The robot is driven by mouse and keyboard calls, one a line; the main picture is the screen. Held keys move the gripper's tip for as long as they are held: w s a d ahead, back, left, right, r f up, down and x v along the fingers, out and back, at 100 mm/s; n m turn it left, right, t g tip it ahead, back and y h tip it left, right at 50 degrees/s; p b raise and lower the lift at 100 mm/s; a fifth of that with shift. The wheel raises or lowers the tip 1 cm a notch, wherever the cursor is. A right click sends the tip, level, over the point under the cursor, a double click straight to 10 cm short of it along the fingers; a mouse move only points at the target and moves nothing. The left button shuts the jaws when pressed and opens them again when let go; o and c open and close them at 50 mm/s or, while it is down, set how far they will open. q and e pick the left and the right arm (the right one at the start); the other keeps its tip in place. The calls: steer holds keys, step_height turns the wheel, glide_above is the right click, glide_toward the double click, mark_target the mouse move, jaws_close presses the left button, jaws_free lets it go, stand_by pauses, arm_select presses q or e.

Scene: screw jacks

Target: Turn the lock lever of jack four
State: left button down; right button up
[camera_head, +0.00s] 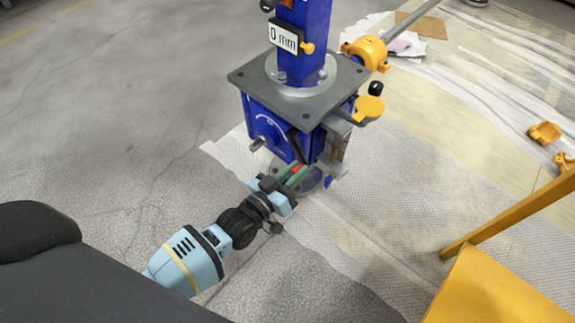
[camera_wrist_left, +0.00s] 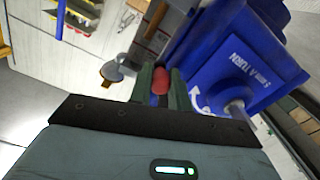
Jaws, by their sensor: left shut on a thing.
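A blue screw jack (camera_head: 262,120) with a dark grey top plate (camera_head: 300,88) stands on the floor. A "0 mm" sign (camera_head: 283,37) is on its blue column. Its number is not readable. My left gripper (camera_head: 295,176) is low at the jack's front, its green fingers shut on a red knob (camera_head: 298,168), apparently the lock lever's end. In the left wrist view the red knob (camera_wrist_left: 160,80) sits between the fingers, beside the blue housing (camera_wrist_left: 235,60) marked "5 mm/TURN". The rest of the lever is mostly hidden. My right gripper is not in view.
A metal shaft stub (camera_head: 258,144) sticks out of the housing's left face. Yellow parts (camera_head: 366,108) project at the jack's right. A yellow frame (camera_head: 510,215) stands at right. Loose yellow pieces (camera_head: 545,132) lie farther right. The floor at left is clear.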

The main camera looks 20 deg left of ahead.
arm_select(q)
steer(key=s+d+r+n+p, duration=0.1)
steer(key=d+r+n+p, duration=0.2)
steer(key=r+n, duration=0.4)
steer(key=n+p, duration=0.1)
steer(key=n, duration=0.2)
steer(key=shift+s+d+n+p, duration=0.15)
steer(key=shift+d+n+p, duration=0.05)
steer(key=shift+n+p, duration=0.2)
steer(key=c, duration=1.3)
jaws_free()
